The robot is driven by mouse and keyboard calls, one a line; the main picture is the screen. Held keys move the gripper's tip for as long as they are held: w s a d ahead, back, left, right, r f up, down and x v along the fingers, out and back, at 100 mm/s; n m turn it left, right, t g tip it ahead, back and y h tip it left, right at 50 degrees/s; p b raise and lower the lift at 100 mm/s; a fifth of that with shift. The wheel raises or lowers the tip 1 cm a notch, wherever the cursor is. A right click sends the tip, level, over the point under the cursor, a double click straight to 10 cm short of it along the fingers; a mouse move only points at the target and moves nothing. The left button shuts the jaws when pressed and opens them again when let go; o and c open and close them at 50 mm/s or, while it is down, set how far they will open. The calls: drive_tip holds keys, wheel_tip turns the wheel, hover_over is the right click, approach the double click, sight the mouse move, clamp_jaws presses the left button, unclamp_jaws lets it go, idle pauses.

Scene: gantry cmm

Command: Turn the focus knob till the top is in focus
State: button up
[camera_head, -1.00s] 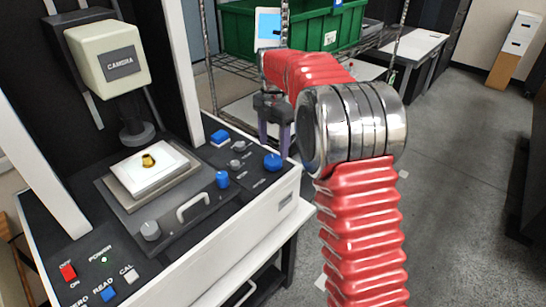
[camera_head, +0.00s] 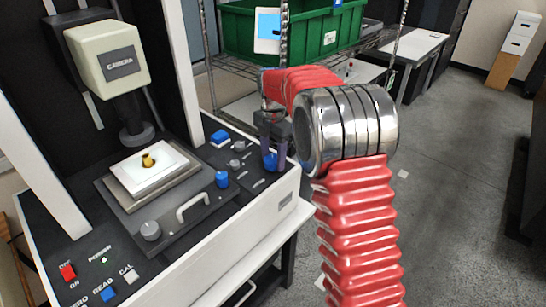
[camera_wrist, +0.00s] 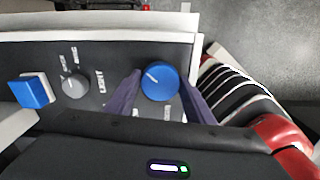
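A round blue knob (camera_head: 271,163) sits at the right end of the machine's control panel. In the wrist view this blue knob (camera_wrist: 160,82) has a white pointer line aimed to the upper left; its label is mostly hidden. My gripper (camera_head: 274,164) has its two purple fingers down around it. In the wrist view the fingers of my gripper (camera_wrist: 161,88) stand at the knob's left and right, apart; contact is unclear. Under the camera (camera_head: 120,62), a small gold part (camera_head: 148,160) sits on a white plate (camera_head: 135,174).
Another blue knob (camera_head: 222,179), small grey knobs (camera_head: 239,146) and a blue button (camera_head: 219,136) lie left of my gripper. A tablet-like screen (camera_head: 267,30) stands behind, before a green bin (camera_head: 300,32).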

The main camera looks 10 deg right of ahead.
drive_tip(key=c, duration=0.6)
drive_tip(key=shift+o, duration=0.2)
drive_tip(key=shift+m, duration=0.4)
drive_tip(key=m, duration=0.5)
drive_tip(key=shift+m, duration=0.4)
drive_tip(key=m, duration=0.6)
drive_tip(key=shift+r, duration=0.1)
drive_tip(key=m, duration=0.6)
drive_tip(key=shift+m, duration=0.4)
drive_tip(key=m, duration=0.6)
drive_tip(key=shift+a, duration=0.15)
drive_tip(key=shift+m, duration=0.3)
